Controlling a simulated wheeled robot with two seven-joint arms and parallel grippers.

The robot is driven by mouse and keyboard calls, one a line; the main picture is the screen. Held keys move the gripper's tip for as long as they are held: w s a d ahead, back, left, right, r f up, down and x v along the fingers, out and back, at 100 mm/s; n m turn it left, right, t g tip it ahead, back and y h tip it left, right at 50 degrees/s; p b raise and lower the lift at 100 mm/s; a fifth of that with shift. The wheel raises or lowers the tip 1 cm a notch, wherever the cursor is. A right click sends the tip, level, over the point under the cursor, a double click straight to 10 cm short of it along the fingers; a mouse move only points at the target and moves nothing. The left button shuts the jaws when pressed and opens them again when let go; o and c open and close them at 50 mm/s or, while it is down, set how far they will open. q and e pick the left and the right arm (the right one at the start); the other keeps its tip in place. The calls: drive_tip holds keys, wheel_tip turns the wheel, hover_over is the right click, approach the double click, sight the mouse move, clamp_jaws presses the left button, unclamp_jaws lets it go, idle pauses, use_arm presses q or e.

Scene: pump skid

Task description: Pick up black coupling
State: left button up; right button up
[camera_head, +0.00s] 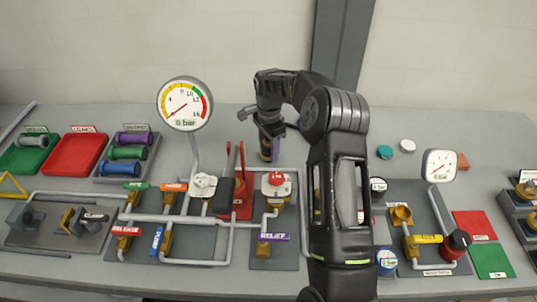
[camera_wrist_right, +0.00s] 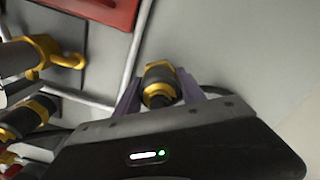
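The black coupling, a black and brass piece, shows in the right wrist view (camera_wrist_right: 160,82) between the two purple fingers of my right gripper (camera_wrist_right: 160,88). The fingers lie close along both its sides; I cannot tell whether they press on it. In the head view my right gripper (camera_head: 268,140) reaches down over the coupling (camera_head: 265,153), behind the red stand. The gripper and fingers hide part of it there. I cannot tell whether it rests on the table or is lifted. My left gripper is not in view.
A pipe assembly with a large dial gauge (camera_head: 185,103) and a red stand (camera_head: 241,194) is in front and left of my right gripper. A red tray (camera_head: 76,154) and a green tray (camera_head: 31,154) lie at the left. A smaller gauge (camera_head: 439,166) stands at the right. The back table is mostly clear.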

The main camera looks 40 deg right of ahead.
clamp_jaws()
drive_tip(key=shift+r, duration=0.15)
idle(0.4)
drive_tip(key=shift+w+r, duration=0.1)
drive_tip(key=shift+r, duration=0.25)
wheel_tip(320, 180, up, 8)
drive_tip(key=shift+r+b, duration=0.2)
drive_tip(key=shift+b, duration=0.8)
drive_tip(key=shift+r, duration=0.35)
drive_tip(key=shift+s, duration=0.2)
